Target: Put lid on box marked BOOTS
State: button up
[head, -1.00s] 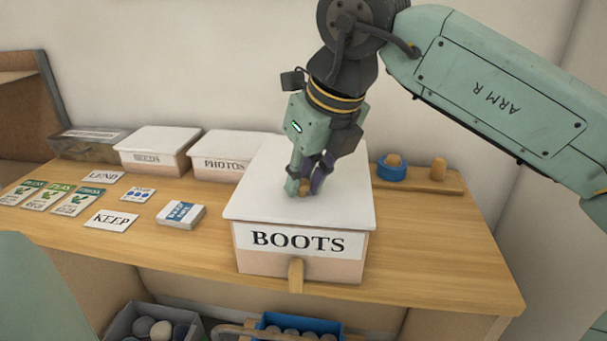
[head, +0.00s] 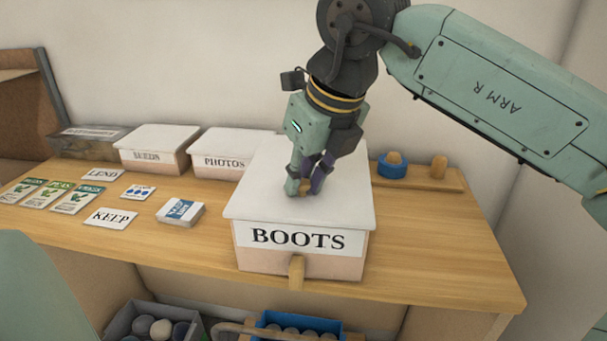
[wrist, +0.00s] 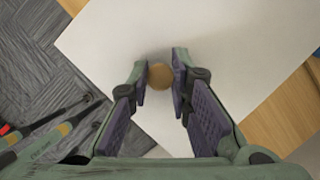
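The box marked BOOTS (head: 303,262) stands on the table with a white label on its front. Its white lid (head: 258,195) lies over the top of the box and looks level, with its front edge just above the label. In the wrist view the lid (wrist: 225,50) fills most of the picture. My gripper (head: 304,187) points down at the middle of the lid. Its fingers are on both sides of the round wooden knob (wrist: 160,76) and appear to touch it. The seam at the back of the box is hidden.
The wooden table (head: 420,250) also holds lidded boxes marked PHOTOS (head: 222,163) and SEEDS (head: 147,157), several cards, and a small rack with a blue ring (head: 391,172) at right.

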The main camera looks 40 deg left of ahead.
jog(key=o, duration=0.5)
jog(key=shift+o, duration=0.2)
jog(key=w+v, duration=0.1)
jog(key=v, duration=1.1)
jog(key=shift+s, duration=0.45)
